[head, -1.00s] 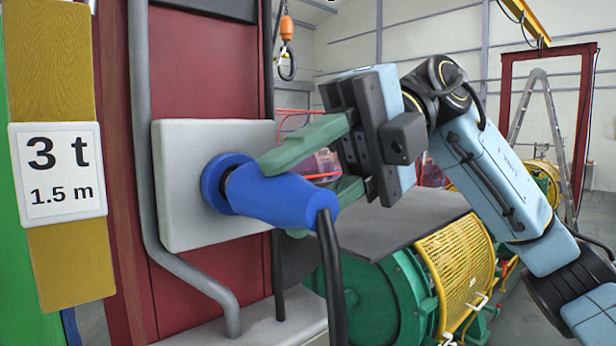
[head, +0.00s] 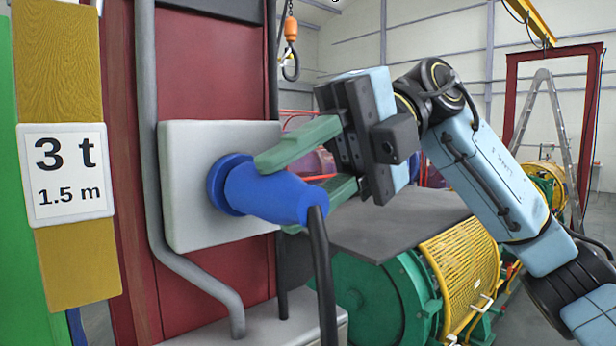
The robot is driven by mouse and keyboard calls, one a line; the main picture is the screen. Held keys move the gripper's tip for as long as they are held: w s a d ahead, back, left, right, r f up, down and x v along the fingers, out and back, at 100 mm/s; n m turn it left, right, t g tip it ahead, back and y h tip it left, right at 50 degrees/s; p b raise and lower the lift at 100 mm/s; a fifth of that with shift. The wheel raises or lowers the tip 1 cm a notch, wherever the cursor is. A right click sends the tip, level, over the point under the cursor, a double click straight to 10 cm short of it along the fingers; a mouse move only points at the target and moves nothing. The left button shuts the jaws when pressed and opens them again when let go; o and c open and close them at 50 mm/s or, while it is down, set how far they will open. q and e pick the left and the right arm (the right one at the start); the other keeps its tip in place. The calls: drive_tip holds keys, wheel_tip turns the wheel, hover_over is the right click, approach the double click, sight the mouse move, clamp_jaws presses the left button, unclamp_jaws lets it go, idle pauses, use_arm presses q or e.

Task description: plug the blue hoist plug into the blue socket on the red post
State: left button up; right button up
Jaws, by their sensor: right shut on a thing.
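The blue plug (head: 268,190) lies roughly level, its front end at the blue socket (head: 222,184) on a light grey box fixed to the red post (head: 210,75). In this view I see no gap between plug and socket; how deep the plug sits is hidden. A black cable (head: 324,270) hangs down from the plug's rear end. My right gripper (head: 285,175) reaches in from the right, its green fingers shut on the plug's body, one finger above and the other mostly hidden behind it. My left gripper is not in view.
A grey conduit (head: 147,150) runs down the post left of the box (head: 190,235). A sign (head: 66,177) reading 3 t, 1.5 m hangs at the left. Behind are a dark flat plate (head: 395,225), a green machine with a yellow mesh guard (head: 462,262) and a stepladder (head: 545,130).

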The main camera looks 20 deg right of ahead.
drive_tip(key=shift+w+a, duration=0.15)
drive_tip(key=shift+w, duration=0.3)
drive_tip(key=o, duration=1.1)
drive_tip(key=b+v, duration=0.1)
drive_tip(key=v, duration=1.2)
drive_tip(key=shift+w, duration=0.1)
